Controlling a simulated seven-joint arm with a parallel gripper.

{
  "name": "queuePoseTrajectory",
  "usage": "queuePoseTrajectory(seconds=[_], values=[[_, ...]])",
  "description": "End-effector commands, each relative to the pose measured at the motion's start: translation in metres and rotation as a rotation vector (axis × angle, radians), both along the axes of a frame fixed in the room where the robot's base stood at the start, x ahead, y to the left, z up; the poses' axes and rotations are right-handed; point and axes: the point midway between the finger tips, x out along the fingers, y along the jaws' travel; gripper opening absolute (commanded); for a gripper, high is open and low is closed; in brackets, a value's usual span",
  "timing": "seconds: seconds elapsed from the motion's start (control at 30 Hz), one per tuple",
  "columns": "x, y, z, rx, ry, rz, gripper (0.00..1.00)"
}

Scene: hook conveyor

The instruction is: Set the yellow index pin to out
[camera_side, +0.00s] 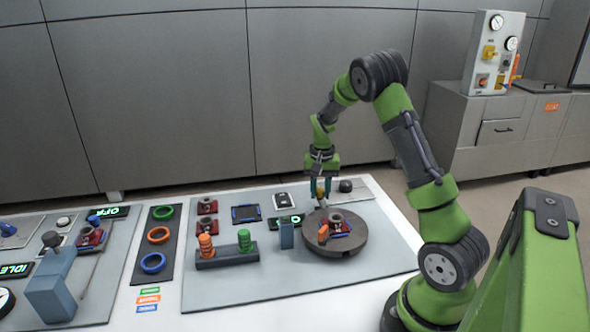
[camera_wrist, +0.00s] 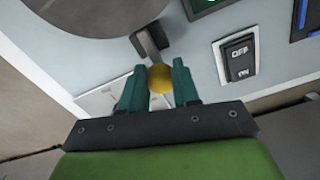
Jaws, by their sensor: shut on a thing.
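The yellow index pin (camera_wrist: 160,78) shows as a round yellow knob between my gripper's fingers in the wrist view. A grey bracket (camera_wrist: 148,42) stands just beyond the knob, beside the round turntable. My gripper (camera_wrist: 160,90) has its two teal fingers on either side of the knob, shut on it. In the side view my gripper (camera_side: 320,190) points down at the back edge of the turntable (camera_side: 352,244), and a bit of the yellow knob (camera_side: 320,189) shows between the fingers. Whether the pin is in or out cannot be told.
On the turntable sits a red and blue fixture with an orange part (camera_side: 323,234). A blue-grey block (camera_side: 287,235) stands to its left. A rack (camera_side: 227,257) holds orange and green pegs. An OFF/ON rocker switch (camera_wrist: 238,56) lies to the right in the wrist view.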

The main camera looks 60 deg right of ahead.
Motion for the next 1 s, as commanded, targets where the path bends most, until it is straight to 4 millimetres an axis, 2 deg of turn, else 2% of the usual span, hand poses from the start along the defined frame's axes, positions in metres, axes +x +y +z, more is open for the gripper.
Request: queuePoseTrajectory(seconds=[0.17, 0.2, 0.33, 0.6, 0.73, 0.87, 1.0], values=[[0.004, -0.004, 0.001, -0.015, -0.012, 0.006, 0.0], [0.004, -0.004, 0.001, -0.016, -0.013, 0.006, 0.35], [0.004, -0.003, 0.001, -0.014, -0.012, 0.006, 0.55], [0.003, -0.002, 0.001, -0.011, -0.009, 0.005, 0.56], [0.003, -0.003, 0.008, -0.011, -0.01, 0.005, 0.56], [0.003, -0.003, 0.029, -0.012, -0.013, 0.004, 0.56], [0.003, -0.002, 0.063, -0.013, -0.015, 0.004, 0.56]])
